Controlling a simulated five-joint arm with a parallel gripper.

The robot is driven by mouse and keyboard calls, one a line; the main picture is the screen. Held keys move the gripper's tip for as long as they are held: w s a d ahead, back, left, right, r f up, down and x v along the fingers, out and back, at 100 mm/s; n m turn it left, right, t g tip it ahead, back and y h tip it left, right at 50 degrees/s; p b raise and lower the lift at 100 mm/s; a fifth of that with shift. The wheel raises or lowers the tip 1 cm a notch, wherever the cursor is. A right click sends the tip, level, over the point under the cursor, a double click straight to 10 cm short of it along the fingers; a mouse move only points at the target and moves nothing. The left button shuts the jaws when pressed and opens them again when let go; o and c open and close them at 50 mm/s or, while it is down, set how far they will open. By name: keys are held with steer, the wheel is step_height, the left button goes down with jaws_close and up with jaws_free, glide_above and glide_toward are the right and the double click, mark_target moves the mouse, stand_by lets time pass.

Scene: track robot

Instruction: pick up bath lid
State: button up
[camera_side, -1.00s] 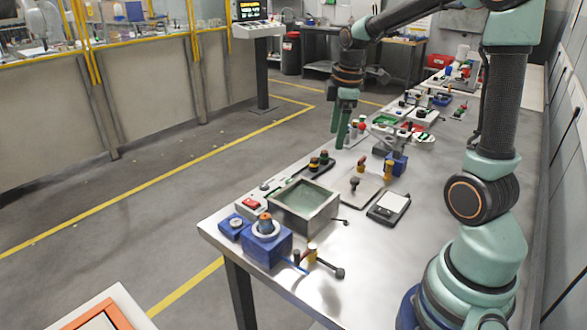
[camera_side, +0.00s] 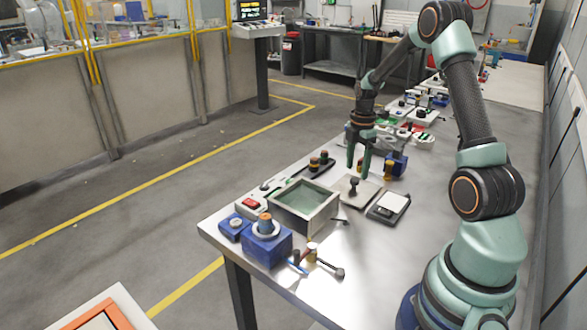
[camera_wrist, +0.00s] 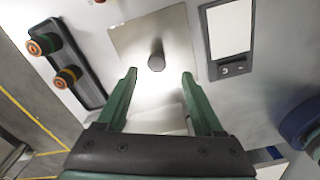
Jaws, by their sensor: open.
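The bath lid (camera_side: 368,194) is a flat square metal plate with a dark upright knob in its middle. It lies on the bench to the right of the bath (camera_side: 283,218), an open metal box with a greenish inside. In the wrist view the lid (camera_wrist: 130,38) lies ahead, its knob in line with the gap between my fingers. My gripper (camera_side: 358,170) is open and empty, with its green fingers pointing down just above the knob. In the wrist view my gripper (camera_wrist: 158,74) has its fingertips on either side below the knob, apart from it.
A small black-framed scale (camera_side: 388,207) lies right of the lid. A dark tray with knobs (camera_side: 318,164) is at the far left of it. Blue units (camera_side: 267,245) and small handled tools (camera_side: 318,262) lie in front of the bath.

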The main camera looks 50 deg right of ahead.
mark_target(355, 179)
steer(key=shift+w+d+f, duration=0.1)
steer(key=shift+f, duration=1.3)
steer(key=shift+w+d+f, duration=0.1)
steer(key=shift+f, duration=1.25)
jaws_close()
